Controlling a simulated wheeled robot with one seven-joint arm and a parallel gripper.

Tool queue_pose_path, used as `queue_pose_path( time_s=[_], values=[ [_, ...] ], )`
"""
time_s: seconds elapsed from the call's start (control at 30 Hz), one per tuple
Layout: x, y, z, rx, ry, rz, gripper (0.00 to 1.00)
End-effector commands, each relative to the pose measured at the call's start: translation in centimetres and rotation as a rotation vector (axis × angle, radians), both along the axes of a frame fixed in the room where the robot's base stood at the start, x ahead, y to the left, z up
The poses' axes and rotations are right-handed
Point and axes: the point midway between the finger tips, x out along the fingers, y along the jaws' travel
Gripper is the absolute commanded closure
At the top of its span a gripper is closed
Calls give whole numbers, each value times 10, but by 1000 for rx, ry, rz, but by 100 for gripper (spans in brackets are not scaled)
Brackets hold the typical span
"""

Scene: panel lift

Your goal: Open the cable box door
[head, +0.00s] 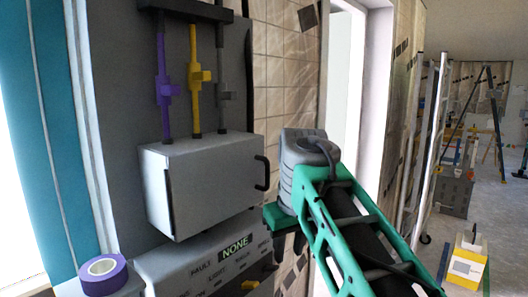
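The grey cable box (205,182) is mounted on a dark grey wall panel, with purple, yellow and grey cables entering its top. Its front door looks shut. A black bar handle (262,173) is on the door's right side. My gripper (288,243) is to the right of the box and a little below the handle, apart from it. It is seen from behind, with dark fingers below a green bracket. The gap between the fingers is too unclear to judge.
Below the box is a grey panel (205,268) with a "NONE" label and a yellow knob. A purple tape roll (103,273) lies at its left. An open doorway (345,85) is behind my arm. A ladder and a yellow-and-white box (467,262) stand on the floor at right.

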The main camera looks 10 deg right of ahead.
Motion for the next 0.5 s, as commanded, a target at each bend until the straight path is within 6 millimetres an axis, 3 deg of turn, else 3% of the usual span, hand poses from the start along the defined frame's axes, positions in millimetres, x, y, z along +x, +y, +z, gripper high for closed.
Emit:
queue_pose_path(
  time_s=[0.03,0.1,0.2,0.33,0.5],
  values=[
    [17,0,55,8,-10,27,67],
    [30,2,111,24,-21,76,67],
    [39,6,163,55,-37,143,67],
    [41,13,201,88,-59,210,67],
    [41,18,218,109,-77,258,67]
  ],
)
